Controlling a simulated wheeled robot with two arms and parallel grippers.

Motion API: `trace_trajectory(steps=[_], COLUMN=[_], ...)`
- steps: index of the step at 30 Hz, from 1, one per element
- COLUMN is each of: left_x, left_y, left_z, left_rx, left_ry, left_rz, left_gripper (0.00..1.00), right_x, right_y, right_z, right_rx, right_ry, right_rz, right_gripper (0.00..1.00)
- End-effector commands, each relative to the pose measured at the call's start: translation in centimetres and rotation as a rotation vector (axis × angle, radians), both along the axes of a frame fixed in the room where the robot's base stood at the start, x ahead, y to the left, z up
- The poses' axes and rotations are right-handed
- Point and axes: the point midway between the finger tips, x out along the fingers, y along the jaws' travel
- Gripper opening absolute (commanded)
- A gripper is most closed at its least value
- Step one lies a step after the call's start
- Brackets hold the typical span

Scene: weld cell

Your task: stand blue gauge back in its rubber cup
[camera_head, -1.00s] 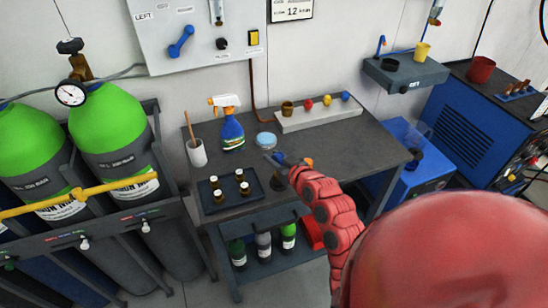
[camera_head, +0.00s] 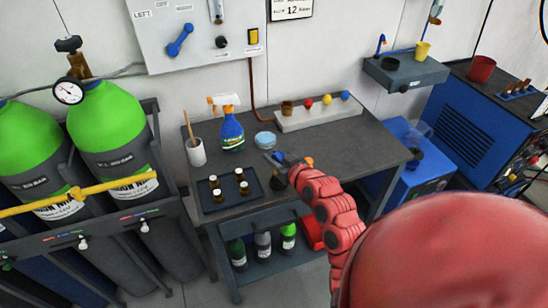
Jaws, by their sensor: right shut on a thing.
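My right gripper (camera_head: 278,160) reaches in from the lower right and is shut above the middle of the workbench. A small dark and bluish piece shows at its fingertips; I take it for the blue gauge, but most of it is hidden by the gripper and its shape is too small to tell. A dark round thing (camera_head: 278,182), perhaps the rubber cup, stands just below the fingertips, right of the black tray. Its opening cannot be made out, nor whether the held thing touches it. My left gripper is not in view.
The bench's right part is fairly clear.

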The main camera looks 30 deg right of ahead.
Motion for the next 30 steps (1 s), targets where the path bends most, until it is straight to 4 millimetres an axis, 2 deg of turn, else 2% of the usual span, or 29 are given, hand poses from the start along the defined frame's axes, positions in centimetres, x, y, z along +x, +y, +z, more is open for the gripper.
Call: trace_trajectory(steps=[9, 27, 28, 30], left_x=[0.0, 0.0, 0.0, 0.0], left_y=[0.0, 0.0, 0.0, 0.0], left_z=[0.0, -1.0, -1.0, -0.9], left_rx=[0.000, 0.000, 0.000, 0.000], left_ry=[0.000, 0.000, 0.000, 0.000], left_rz=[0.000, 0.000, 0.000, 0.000], left_gripper=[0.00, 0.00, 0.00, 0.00], right_x=[0.0, 0.0, 0.0, 0.0], right_y=[0.0, 0.0, 0.0, 0.0], right_z=[0.0, -1.2, -1.1, -1.1], right_rx=[0.000, 0.000, 0.000, 0.000], right_ry=[-0.002, -0.002, -0.002, -0.001], right_rz=[0.000, 0.001, 0.001, 0.001], right_gripper=[0.00, 0.00, 0.33, 0.42])
